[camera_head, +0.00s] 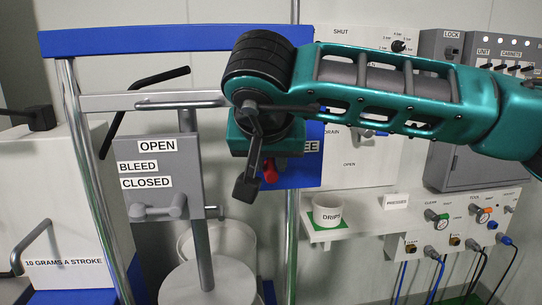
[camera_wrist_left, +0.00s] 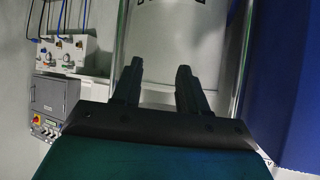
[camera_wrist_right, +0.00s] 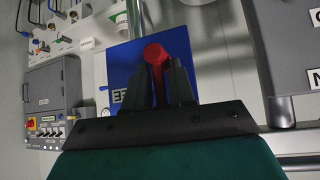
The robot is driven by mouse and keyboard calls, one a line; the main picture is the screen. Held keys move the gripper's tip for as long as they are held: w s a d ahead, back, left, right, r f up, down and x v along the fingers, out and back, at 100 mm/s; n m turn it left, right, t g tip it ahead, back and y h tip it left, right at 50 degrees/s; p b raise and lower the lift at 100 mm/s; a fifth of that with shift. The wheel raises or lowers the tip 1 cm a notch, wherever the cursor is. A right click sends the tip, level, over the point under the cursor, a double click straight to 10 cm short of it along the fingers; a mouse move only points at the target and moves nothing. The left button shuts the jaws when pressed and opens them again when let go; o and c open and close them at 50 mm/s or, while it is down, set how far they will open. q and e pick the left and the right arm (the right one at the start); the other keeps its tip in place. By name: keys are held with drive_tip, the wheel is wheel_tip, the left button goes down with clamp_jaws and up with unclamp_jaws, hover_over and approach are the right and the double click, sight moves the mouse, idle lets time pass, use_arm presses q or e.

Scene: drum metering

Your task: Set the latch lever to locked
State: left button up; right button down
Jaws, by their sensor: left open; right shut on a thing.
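The red latch lever (camera_wrist_right: 154,52) stands out from a blue panel (camera_wrist_right: 124,68) in the right wrist view. My right gripper (camera_wrist_right: 158,70) is shut on the lever, with a dark finger on each side of it. In the head view a bit of the red lever (camera_head: 270,171) shows beside my right gripper (camera_head: 252,182), in front of the blue panel (camera_head: 309,170). A label on the panel is partly hidden; only its end, "EE", reads in the head view. My left gripper (camera_wrist_left: 158,72) is open and empty; it is not in the head view.
A grey board (camera_head: 160,172) marked OPEN, BLEED and CLOSED stands left of my right gripper. A white cup (camera_head: 329,211) sits on a shelf at the right. Chrome posts (camera_head: 94,190) and a blue top rail (camera_head: 150,40) frame the area. A grey control box (camera_head: 468,168) is at far right.

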drive_tip(key=shift+w+d+r, duration=0.25)
drive_tip(key=shift+d+r, duration=0.05)
drive_tip(key=shift+r, duration=0.05)
drive_tip(key=c, duration=1.2)
unclamp_jaws()
drive_tip(key=shift+a+f, duration=0.1)
drive_tip(key=shift+f, duration=0.05)
drive_tip(key=v, duration=1.3)
drive_tip(key=shift+b, duration=0.3)
drive_tip(key=shift+a, duration=0.1)
